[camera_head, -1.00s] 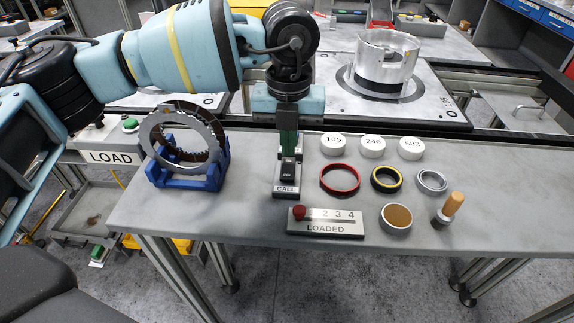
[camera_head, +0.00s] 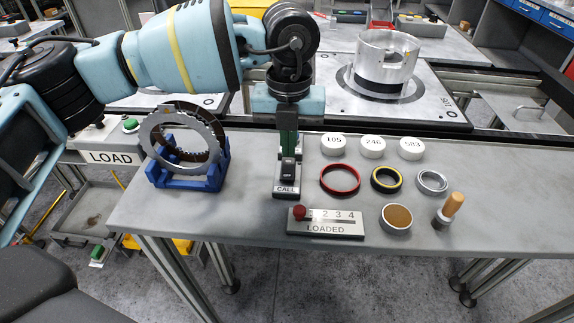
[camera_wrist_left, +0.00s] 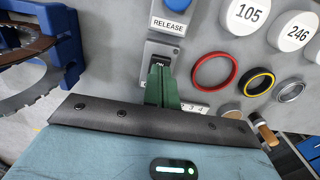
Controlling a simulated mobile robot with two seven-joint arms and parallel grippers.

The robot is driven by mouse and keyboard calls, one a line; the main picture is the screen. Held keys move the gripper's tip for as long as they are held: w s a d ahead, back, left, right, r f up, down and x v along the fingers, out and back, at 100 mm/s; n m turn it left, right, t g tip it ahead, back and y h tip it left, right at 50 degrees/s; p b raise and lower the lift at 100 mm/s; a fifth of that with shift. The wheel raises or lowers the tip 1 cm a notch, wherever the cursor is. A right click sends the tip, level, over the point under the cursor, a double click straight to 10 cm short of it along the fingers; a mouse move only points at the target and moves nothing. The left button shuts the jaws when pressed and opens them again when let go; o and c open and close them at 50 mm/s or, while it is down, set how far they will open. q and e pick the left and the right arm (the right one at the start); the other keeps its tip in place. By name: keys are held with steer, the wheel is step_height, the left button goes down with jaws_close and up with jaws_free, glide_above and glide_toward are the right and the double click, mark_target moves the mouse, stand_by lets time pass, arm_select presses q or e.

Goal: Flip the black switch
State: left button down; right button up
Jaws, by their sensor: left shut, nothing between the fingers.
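The black switch (camera_head: 288,171) sits on a narrow grey plate labelled CALL (camera_head: 286,190), near the middle of the grey bench. My left gripper (camera_head: 289,153) points down over the far end of this plate, its green fingers together and empty. The fingertips are at or just above the switch; I cannot tell whether they touch it. My right gripper is not in view.
A blue RELEASE button (camera_wrist_left: 174,17) stands close to the plate. A slotted LOADED counter (camera_head: 335,228) with a red knob lies in front. Rings, white numbered discs and a wooden-handled stamp (camera_head: 448,211) are to the right. A blue stand (camera_head: 187,180) with toothed rings is left.

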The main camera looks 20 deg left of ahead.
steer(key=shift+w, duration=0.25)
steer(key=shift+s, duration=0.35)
arm_select(q)
steer(key=shift+f, duration=0.3)
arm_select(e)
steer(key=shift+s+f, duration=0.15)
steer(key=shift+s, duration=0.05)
arm_select(q)
steer(key=shift+f, duration=0.3)
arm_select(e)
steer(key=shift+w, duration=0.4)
